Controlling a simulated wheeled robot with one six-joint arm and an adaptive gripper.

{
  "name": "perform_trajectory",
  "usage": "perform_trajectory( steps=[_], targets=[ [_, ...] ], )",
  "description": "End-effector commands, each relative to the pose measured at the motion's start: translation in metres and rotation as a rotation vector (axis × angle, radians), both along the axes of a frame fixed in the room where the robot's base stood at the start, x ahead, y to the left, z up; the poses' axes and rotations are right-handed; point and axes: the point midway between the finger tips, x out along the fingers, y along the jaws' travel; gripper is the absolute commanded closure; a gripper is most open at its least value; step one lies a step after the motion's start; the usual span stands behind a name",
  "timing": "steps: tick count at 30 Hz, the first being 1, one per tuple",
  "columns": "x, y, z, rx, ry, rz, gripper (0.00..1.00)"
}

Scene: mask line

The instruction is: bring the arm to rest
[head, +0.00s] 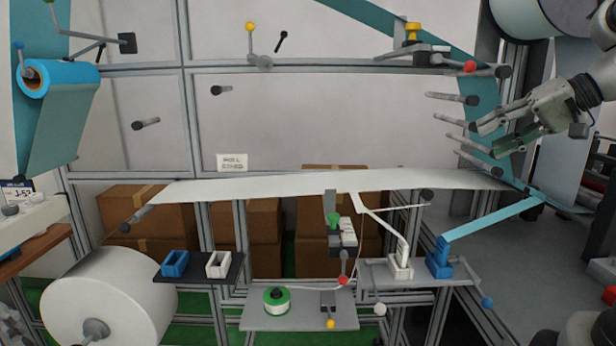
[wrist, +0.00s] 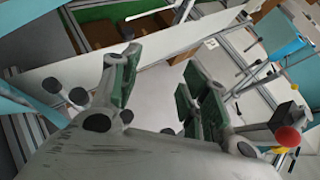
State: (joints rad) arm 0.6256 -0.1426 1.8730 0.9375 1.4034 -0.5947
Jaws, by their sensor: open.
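My gripper (head: 485,140) is at the right of the head view, in front of the rollers on the right side of the frame. Its fingers are spread apart with nothing between them. In the wrist view, my gripper (wrist: 160,88) shows two green-padded fingers with a wide empty gap. My arm comes in from the right edge of the head view. Whether the fingers touch the blue web (head: 480,137) behind them I cannot tell.
Several grey rollers (head: 452,97) and a red-knobbed lever (head: 470,66) are close to my gripper. A white web (head: 260,186) spans the frame. A large white roll (head: 110,300) stands lower left. A blue roll (head: 36,80) hangs upper left. Open floor (head: 460,240) lies lower right.

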Motion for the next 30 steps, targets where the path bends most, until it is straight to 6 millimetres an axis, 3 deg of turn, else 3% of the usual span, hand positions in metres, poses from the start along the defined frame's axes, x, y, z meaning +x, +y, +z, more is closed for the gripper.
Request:
perform_trajectory(
  steps=[1, 3, 6, 9, 12, 18, 30],
  targets=[
    [-0.027, 0.003, -0.032, -0.064, 0.132, -0.063, 0.55],
    [-0.069, -0.001, -0.073, -0.193, 0.289, -0.158, 0.55],
    [-0.126, -0.009, -0.115, -0.429, 0.386, -0.225, 0.55],
    [-0.162, -0.011, -0.136, -0.636, 0.352, -0.174, 0.55],
    [-0.183, 0.0, -0.146, -0.749, 0.285, -0.061, 0.55],
    [-0.183, 0.024, -0.136, -0.764, 0.179, 0.026, 0.55],
    [-0.182, 0.026, -0.137, -0.764, 0.18, 0.036, 0.55]
  ],
)
